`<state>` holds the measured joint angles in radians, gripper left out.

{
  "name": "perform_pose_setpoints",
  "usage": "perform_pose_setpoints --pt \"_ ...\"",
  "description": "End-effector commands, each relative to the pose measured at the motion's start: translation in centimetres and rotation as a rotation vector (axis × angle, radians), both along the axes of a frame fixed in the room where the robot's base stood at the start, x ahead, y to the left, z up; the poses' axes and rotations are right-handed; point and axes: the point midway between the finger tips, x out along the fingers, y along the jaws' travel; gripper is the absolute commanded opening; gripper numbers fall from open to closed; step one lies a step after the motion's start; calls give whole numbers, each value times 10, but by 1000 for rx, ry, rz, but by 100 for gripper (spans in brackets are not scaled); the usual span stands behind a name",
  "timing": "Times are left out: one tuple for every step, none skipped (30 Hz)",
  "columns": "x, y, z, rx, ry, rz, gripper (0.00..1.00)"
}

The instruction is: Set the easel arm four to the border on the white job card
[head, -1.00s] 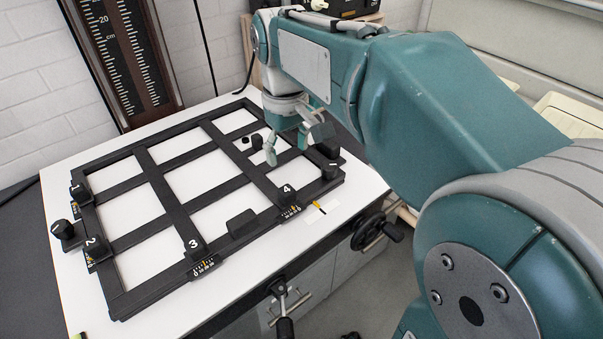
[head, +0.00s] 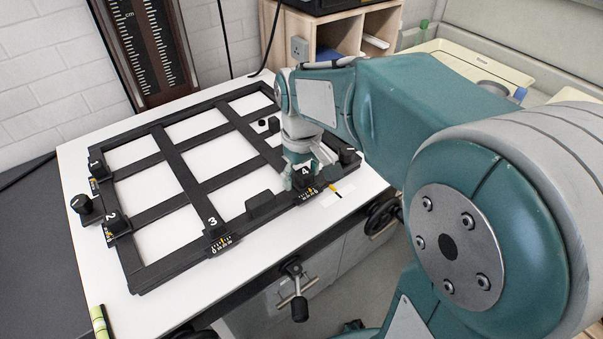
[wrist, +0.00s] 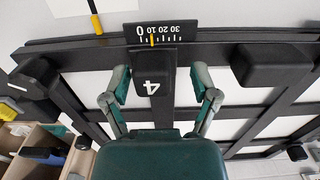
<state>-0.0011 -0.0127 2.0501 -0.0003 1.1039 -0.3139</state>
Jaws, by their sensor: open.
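The black easel frame (head: 167,137) lies on the white baseboard. Arm four's black slider block (head: 305,178), marked 4, sits on the front rail towards the right; it also shows in the wrist view (wrist: 152,73). Its scale (wrist: 155,32) reads 0, 10, 20, 30, with a yellow pointer near the 10 side, exact value unclear. My gripper (wrist: 158,88) is open, one finger on each side of the block, with gaps visible. The white job card (head: 327,199) lies just in front of the scale with a yellow-and-black mark; its border figure cannot be read.
Arm three's block (head: 216,227) is further left on the same rail, and a plain black block (head: 260,203) lies between. Blocks one (head: 97,168) and two (head: 116,223) are on the left rail. A handwheel (head: 382,214) projects below the baseboard's right front edge.

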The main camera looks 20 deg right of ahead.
Motion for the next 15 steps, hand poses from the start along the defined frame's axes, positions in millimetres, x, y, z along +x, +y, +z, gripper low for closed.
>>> perform_pose_setpoints --pt "0 -1 0 0 0 -1 77" --pt "0 -1 0 0 0 -1 64" --pt "0 -1 0 1 0 -1 46" --pt "0 -2 0 2 1 -1 33" --pt "0 -2 0 2 1 -1 19" --pt "0 -3 0 3 1 -1 1" --pt "0 -3 0 3 1 -1 0" --pt "0 -3 0 2 1 -1 0" --pt "0 -3 0 2 2 -1 0" --pt "0 -2 0 1 3 -1 0" --pt "-1 -2 0 0 2 -1 0" --pt "-1 -1 0 0 3 -1 0" --pt "-1 1 -1 0 4 0 0" --pt "-2 3 -1 0 4 0 0" --pt "-3 7 -1 -1 5 2 0"
